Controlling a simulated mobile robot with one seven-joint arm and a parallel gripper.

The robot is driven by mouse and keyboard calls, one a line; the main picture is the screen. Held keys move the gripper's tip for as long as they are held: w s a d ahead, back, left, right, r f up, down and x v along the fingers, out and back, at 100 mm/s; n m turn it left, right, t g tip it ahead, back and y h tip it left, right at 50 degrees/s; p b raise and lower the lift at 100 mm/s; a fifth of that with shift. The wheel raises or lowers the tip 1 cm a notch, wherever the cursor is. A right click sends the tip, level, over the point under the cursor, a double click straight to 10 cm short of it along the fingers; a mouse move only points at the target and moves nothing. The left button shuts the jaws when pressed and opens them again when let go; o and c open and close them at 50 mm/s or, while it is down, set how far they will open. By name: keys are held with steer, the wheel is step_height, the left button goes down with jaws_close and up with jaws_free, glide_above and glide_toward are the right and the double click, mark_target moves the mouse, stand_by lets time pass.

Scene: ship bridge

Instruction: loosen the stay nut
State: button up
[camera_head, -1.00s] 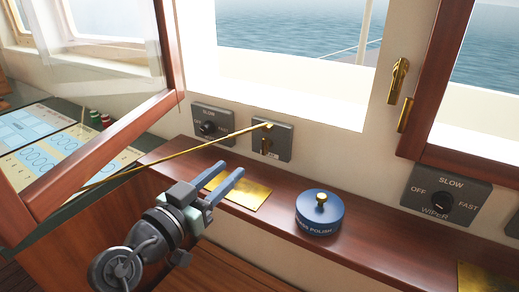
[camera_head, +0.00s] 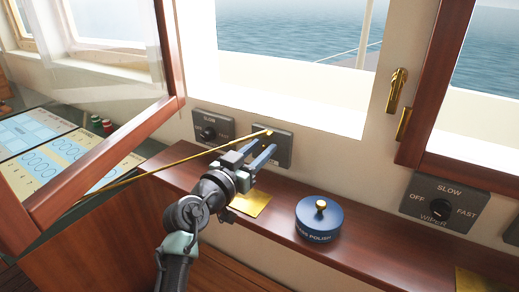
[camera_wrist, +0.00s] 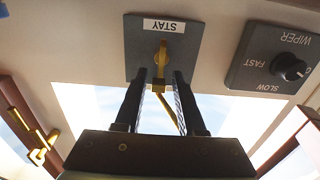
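The grey STAY plate (camera_head: 286,142) is on the wall under the window. In the wrist view the plate (camera_wrist: 137,40) appears upside down, with a brass stay nut (camera_wrist: 161,53) at its middle. The brass stay rod (camera_head: 170,163) runs from the plate to the open window's wooden frame; it also shows between my fingers in the wrist view (camera_wrist: 171,110). My gripper (camera_head: 263,147) is open and points at the plate. In the wrist view its fingertips (camera_wrist: 160,75) are on either side of the nut's line, just short of it.
A blue polish tin (camera_head: 320,221) stands on the wooden ledge right of my arm. A brass plate (camera_head: 251,203) lies on the ledge by my gripper. A wiper switch (camera_head: 209,132) is left of the stay plate. The open window frame (camera_head: 105,160) hangs at left.

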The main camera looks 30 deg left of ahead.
jaws_close()
steer(key=shift+n, duration=0.3)
steer(key=n, duration=0.3)
steer(key=shift+a+f, duration=0.1)
steer(key=shift+a, duration=0.25)
steer(key=n, duration=0.5)
steer(key=shift+a+f, duration=0.2)
steer(key=shift+a, duration=0.2)
steer(key=n, duration=0.1)
steer(key=n+p, duration=0.1)
steer(key=n, duration=0.2)
steer(key=shift+a+f+p, duration=0.25)
steer(key=shift+f+p, duration=0.05)
steer(key=shift+a+f+n+p, duration=0.1)
steer(key=shift+f+n+p, duration=0.15)
steer(key=shift+n, duration=0.65)
steer(key=shift+d+f+n+p, duration=0.1)
steer(key=shift+n+p, duration=0.25)
steer(key=shift+n, duration=0.55)
steer(key=shift+a+f+n+p, duration=0.1)
steer(key=shift+f+n+p, duration=0.15)
steer(key=shift+n, duration=0.65)
